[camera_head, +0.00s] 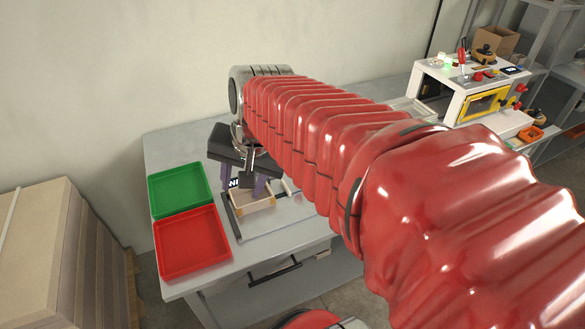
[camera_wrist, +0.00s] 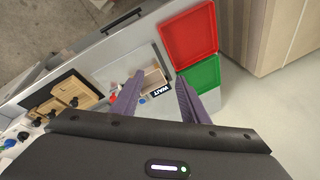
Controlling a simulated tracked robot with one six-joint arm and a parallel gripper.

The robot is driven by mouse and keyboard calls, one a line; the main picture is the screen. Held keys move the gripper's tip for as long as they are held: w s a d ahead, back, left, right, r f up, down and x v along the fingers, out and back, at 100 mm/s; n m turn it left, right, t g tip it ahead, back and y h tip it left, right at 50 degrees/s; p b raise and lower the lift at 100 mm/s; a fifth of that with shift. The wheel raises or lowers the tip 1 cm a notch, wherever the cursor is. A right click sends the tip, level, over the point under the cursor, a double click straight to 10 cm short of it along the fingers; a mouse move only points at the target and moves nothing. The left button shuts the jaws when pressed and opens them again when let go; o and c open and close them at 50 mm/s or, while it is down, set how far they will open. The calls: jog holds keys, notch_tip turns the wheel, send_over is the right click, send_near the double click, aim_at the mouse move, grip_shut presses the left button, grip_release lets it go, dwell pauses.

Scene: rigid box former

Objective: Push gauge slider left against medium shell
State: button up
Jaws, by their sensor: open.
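A tan, open wooden shell (camera_head: 250,204) sits on the grey gauge plate (camera_head: 285,215), close to the plate's dark left rail. The shell also shows in the wrist view (camera_wrist: 154,76), between my fingers. A small pale piece (camera_head: 291,188) right of the shell may be the gauge slider; my arm partly covers that side, and I cannot tell its exact gap to the shell. My gripper (camera_head: 247,187) is open, its purple fingers pointing down above and behind the shell. In the wrist view, my gripper (camera_wrist: 159,74) shows its fingers apart with nothing held.
A green tray (camera_head: 180,190) and a red tray (camera_head: 192,243) lie left of the plate on the grey table (camera_head: 165,150). A black-and-white label (camera_wrist: 160,90) stands by the shell. Several wooden pieces (camera_wrist: 68,98) lie on a dark board. A white machine (camera_head: 470,85) stands at right.

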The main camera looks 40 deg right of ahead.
jog(key=w+d+f+m, duration=0.1)
jog(key=d+f+m, duration=0.1)
jog(key=d+m, duration=0.4)
jog(key=w+d+f+m+y, duration=0.1)
jog(key=w+d+f+m, duration=0.1)
jog(key=d+m, duration=0.5)
jog(key=w+d+f+m+y, duration=0.1)
jog(key=d+f+m, duration=0.3)
jog(key=d, duration=1)
jog(key=m, duration=0.3)
jog(key=shift+w+d, duration=0.3)
jog(key=shift+w, duration=0.05)
jog(key=x, duration=1.3)
jog(key=shift+a+f, duration=0.1)
jog(key=shift+f, duration=0.3)
jog(key=shift+c, duration=0.2)
grip_shut()
